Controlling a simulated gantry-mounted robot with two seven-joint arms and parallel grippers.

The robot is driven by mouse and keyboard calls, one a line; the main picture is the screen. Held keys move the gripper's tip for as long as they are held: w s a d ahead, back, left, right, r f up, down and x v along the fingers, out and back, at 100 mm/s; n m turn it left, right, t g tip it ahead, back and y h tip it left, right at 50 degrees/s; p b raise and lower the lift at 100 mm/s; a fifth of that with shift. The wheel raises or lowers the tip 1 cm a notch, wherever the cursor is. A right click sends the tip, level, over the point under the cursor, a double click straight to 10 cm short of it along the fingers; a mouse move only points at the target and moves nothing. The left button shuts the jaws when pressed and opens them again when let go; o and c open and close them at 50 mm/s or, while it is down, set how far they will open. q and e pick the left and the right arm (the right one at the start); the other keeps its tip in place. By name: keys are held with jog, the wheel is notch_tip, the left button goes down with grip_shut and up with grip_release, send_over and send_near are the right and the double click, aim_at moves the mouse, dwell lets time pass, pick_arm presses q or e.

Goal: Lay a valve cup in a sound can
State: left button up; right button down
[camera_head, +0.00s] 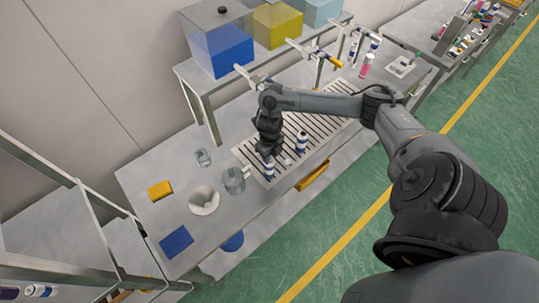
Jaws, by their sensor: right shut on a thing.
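My right gripper (268,153) points down at the left part of the slatted grate, directly above a white-and-blue can (269,171). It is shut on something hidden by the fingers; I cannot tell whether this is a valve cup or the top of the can. A second white-and-blue can (301,141) stands upright to the right on the grate (322,127). A small pale piece (287,163) is on the grate between them; it is too small to identify. My left gripper is not in view.
Left of the grate are a clear jar (203,158), a grey container (234,181), a white bowl (204,200), a yellow block (160,190) and a blue panel (176,242). A raised shelf with coloured tanks (220,51) and nozzles stands behind. A pink bottle (366,65) is farther right.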

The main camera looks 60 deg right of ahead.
jog(key=c, duration=0.9)
grip_release()
jog(key=o, duration=0.7)
jog(key=shift+c, duration=0.2)
jog(key=shift+r, duration=0.2)
jog(key=shift+r+p, duration=1.9)
jog(key=shift+r, duration=0.25)
jog(key=shift+r+p, duration=0.95)
jog(key=shift+r, duration=0.25)
